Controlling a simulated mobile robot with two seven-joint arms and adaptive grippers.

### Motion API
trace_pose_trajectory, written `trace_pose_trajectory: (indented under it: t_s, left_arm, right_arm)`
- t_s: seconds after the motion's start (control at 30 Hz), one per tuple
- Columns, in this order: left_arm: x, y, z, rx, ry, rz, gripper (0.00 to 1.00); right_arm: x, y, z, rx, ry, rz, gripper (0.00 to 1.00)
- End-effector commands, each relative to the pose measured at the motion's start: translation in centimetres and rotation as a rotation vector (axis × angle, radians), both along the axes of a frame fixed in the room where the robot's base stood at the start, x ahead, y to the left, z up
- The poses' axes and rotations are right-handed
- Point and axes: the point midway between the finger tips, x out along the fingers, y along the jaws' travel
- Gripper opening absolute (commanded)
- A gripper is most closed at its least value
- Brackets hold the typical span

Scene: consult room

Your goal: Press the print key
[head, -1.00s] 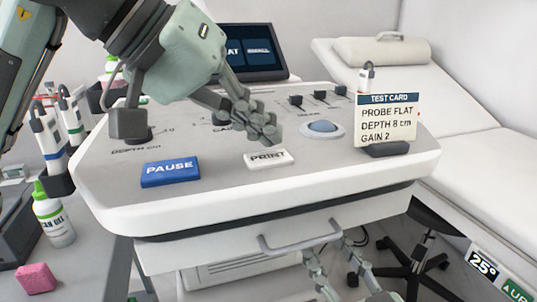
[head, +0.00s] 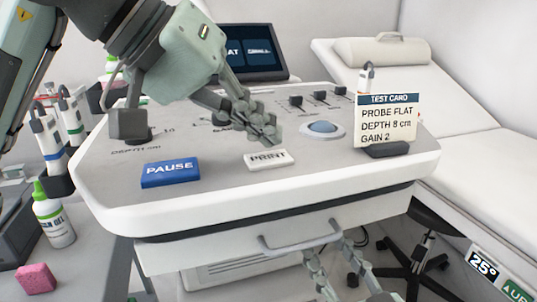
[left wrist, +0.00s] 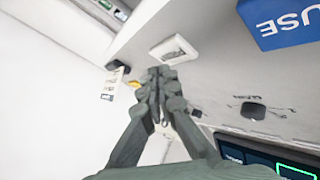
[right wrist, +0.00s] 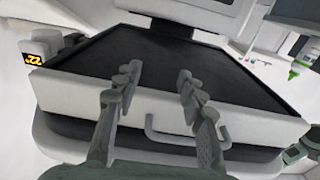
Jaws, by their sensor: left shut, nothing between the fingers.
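The white PRINT key (head: 262,162) lies on the front of the grey console panel, right of the blue PAUSE key (head: 170,174). My left gripper (head: 270,131) is shut and empty, its fingertips just above and behind the PRINT key. In the left wrist view the PRINT key (left wrist: 174,50) shows just beyond the closed fingertips (left wrist: 160,74); I cannot tell whether they touch it. My right gripper (head: 328,262) is low, in front of the console near the drawer handle. In the right wrist view its fingers (right wrist: 158,80) stand apart with nothing between them.
A screen (head: 258,54) is behind. A gel bottle (head: 52,216) and pink sponge (head: 36,277) sit at left. A drawer handle (head: 300,240) juts from the console front.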

Motion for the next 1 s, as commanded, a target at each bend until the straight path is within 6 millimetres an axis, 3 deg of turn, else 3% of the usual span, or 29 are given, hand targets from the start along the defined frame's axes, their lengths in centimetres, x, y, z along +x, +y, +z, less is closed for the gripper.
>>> trace_pose_trajectory:
  t_s: [0.33,1.0]
  left_arm:
    - [0.0,0.0,-0.9,0.000,-0.001,0.000,0.00]
    - [0.0,0.0,-1.1,0.000,0.000,0.000,0.00]
  right_arm:
    - [0.0,0.0,-1.3,-0.001,0.002,0.000,0.40]
    - [0.0,0.0,-1.6,0.000,0.001,0.000,0.40]
